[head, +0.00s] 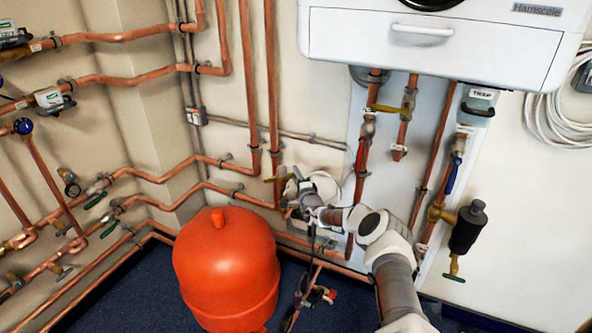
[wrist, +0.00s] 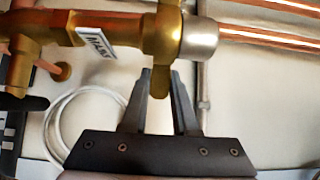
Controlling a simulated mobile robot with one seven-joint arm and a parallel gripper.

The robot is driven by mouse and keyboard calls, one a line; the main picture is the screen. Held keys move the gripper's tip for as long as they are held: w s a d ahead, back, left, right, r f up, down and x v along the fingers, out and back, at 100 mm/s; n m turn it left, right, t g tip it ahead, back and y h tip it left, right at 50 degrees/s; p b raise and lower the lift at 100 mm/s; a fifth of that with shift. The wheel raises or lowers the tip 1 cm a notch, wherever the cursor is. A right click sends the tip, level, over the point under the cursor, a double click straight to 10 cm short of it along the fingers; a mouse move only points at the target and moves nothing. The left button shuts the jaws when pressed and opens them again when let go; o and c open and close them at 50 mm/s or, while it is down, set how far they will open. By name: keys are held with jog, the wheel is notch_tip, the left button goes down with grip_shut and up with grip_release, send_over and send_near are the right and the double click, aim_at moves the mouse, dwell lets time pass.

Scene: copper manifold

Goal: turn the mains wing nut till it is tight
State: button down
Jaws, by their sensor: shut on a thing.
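The brass mains wing nut (wrist: 161,45) is in the upper middle of the wrist view, on a horizontal brass fitting beside a silver collar (wrist: 200,40). A white tag reading MAINS (wrist: 96,36), seen upside down, is on the fitting to its left. My gripper (wrist: 159,78) comes from below, with its two dark fingers on either side of the nut's lower wing, shut on it. In the head view my gripper (head: 288,190) is at the wall pipes right of the red tank, and the nut is too small and covered to make out.
A red tank (head: 226,262) stands on the floor left of my arm. Copper pipes (head: 247,85) run along the wall near the gripper. A white boiler (head: 430,40) hangs above right. A white cable loop (wrist: 75,115) hangs behind the fingers.

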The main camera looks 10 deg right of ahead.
jog(key=shift+s+r+m+h+p, duration=0.15)
jog(key=shift+r+m+h+p, duration=0.25)
jog(key=shift+p, duration=0.6)
jog(key=h+p, duration=0.1)
jog(key=m+h+p, duration=0.1)
jog(key=p, duration=0.1)
jog(key=shift+s+f, duration=0.3)
jog(key=c, duration=0.7)
grip_release()
jog(key=shift+f, duration=0.1)
jog(key=shift+s, duration=0.1)
